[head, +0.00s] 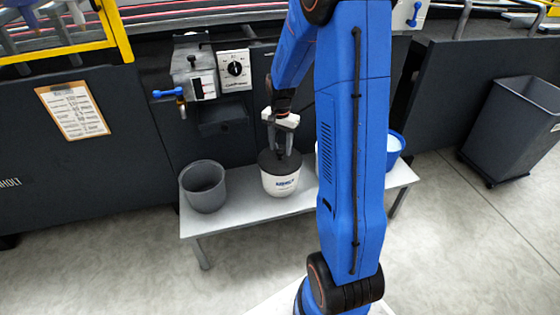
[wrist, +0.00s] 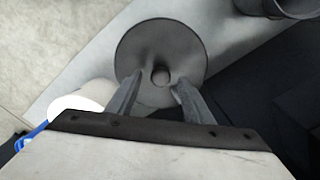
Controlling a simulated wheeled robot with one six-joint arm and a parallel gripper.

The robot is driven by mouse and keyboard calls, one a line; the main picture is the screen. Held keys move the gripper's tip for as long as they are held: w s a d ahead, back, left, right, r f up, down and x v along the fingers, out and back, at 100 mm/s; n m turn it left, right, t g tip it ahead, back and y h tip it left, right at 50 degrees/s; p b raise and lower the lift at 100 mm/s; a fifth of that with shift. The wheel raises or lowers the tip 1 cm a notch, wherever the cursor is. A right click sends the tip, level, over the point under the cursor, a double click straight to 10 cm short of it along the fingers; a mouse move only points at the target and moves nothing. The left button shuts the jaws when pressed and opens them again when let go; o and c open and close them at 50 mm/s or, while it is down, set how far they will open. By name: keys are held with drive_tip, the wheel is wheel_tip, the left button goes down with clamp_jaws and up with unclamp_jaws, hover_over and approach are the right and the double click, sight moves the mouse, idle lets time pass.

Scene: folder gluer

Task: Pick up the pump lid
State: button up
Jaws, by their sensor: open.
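The pump lid (head: 268,160) is a dark round lid on top of a white tub (head: 281,182) on the bench. In the wrist view the lid (wrist: 134,47) is a grey disc with a small round knob (wrist: 160,75) at its middle. My gripper (head: 284,153) is over the lid, pointing down. In the wrist view its two fingers (wrist: 155,88) are open, one on each side of the knob, with a gap visible around it. I cannot tell whether the fingertips touch the lid. The arm hides part of the bench to the right.
A grey bucket (head: 204,186) stands left of the tub on the light bench (head: 235,215). A blue container (head: 394,150) and a partly hidden white one (head: 318,160) are to the right. The dark machine with a control box (head: 234,70) rises behind. A grey bin (head: 515,130) stands far right.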

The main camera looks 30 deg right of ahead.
sight(280, 151)
drive_tip(key=shift+w+f, duration=0.1)
drive_tip(key=shift+f, duration=1.65)
clamp_jaws()
wheel_tip(280, 151, up, 15)
